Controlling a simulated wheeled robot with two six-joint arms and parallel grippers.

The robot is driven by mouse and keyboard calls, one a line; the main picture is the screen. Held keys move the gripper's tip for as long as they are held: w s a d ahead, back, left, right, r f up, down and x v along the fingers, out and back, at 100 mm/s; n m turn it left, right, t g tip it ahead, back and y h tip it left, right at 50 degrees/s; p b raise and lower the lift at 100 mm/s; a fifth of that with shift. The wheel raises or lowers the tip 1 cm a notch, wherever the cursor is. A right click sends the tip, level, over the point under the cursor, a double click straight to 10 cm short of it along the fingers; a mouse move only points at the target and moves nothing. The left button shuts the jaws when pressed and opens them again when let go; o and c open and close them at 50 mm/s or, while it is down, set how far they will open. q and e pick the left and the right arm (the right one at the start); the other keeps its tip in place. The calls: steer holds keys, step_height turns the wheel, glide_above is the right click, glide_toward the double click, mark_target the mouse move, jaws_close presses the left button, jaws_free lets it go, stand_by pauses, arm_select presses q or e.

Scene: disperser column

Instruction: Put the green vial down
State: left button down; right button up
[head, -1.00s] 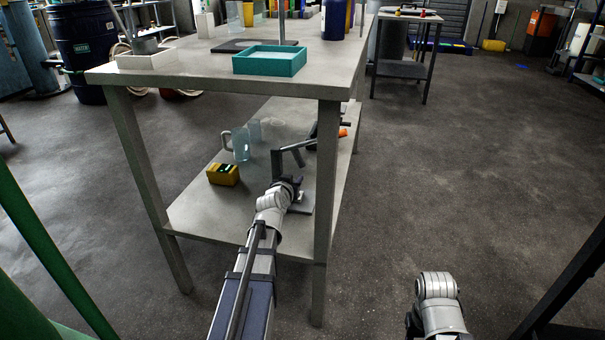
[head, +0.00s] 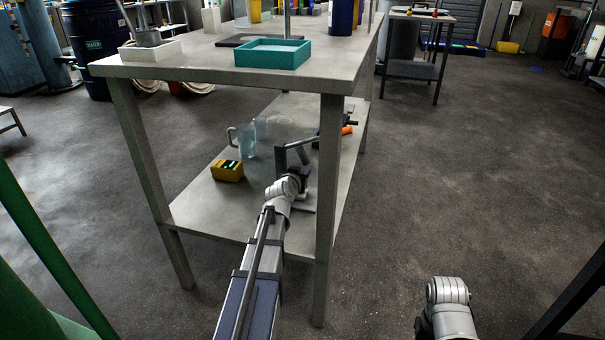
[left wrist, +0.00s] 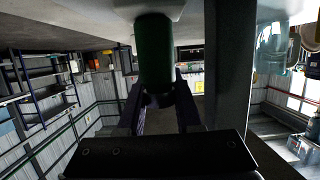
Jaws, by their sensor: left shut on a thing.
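The green vial (left wrist: 153,50) shows in the left wrist view between the two dark fingers of my left gripper (left wrist: 160,98), which is shut on it. The vial's far end overlaps a pale grey surface at the top of that view; I cannot tell whether they touch. In the head view my left arm reaches in under the table top, and my left gripper (head: 300,178) is low over the lower shelf (head: 205,205), small and dark. The vial cannot be made out there. My right arm shows only its wrist links at the bottom right; its fingers are out of view.
A dark angled stand (head: 282,160) is close by my left gripper. A yellow box (head: 227,172), a clear jug (head: 246,143) and an orange item (head: 347,130) are on the shelf. The near table leg (head: 328,220) is just right of my arm. A teal tray (head: 272,54) is above.

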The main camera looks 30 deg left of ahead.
arm_select(q)
steer(key=c, duration=0.6)
jaws_free()
steer(key=shift+f, duration=0.1)
steer(key=shift+r+p, duration=0.25)
steer(key=shift+p, duration=0.05)
steer(key=p+v, duration=0.3)
steer(key=v, duration=0.9)
steer(key=shift+f, duration=0.1)
